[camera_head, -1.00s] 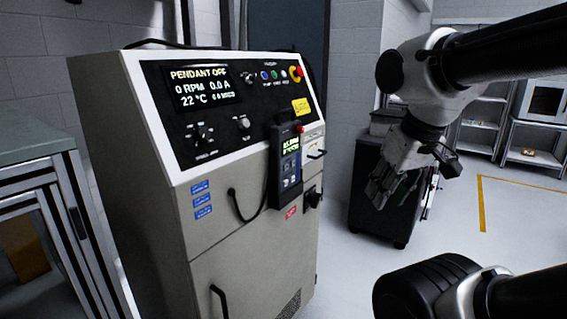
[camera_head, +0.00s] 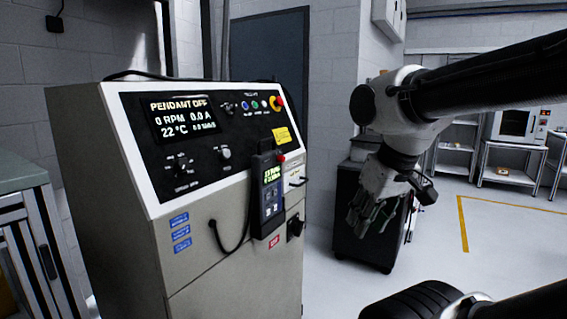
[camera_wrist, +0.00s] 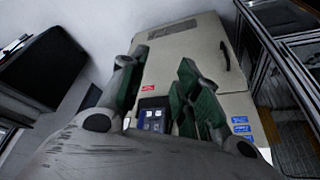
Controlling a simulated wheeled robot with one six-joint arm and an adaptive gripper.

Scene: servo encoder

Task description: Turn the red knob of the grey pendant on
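The grey pendant (camera_head: 269,212) is a dark handheld unit with a lit greenish screen, hanging upright on the cabinet front. Its red knob (camera_head: 281,157) sits at its top right corner. In the wrist view the pendant (camera_wrist: 153,118) shows partly, low between my fingers; I cannot make out the knob there. My gripper (camera_head: 366,218) is to the right of the pendant, apart from it, pointing down. In the wrist view its two green-padded fingers (camera_wrist: 158,66) are spread and nothing is between their tips. The cabinet display (camera_head: 180,116) reads "PENDANT OFF", 0 RPM, 0.0 A.
A dark cart (camera_head: 345,205) stands behind my gripper. Open floor (camera_head: 490,240) lies to the right.

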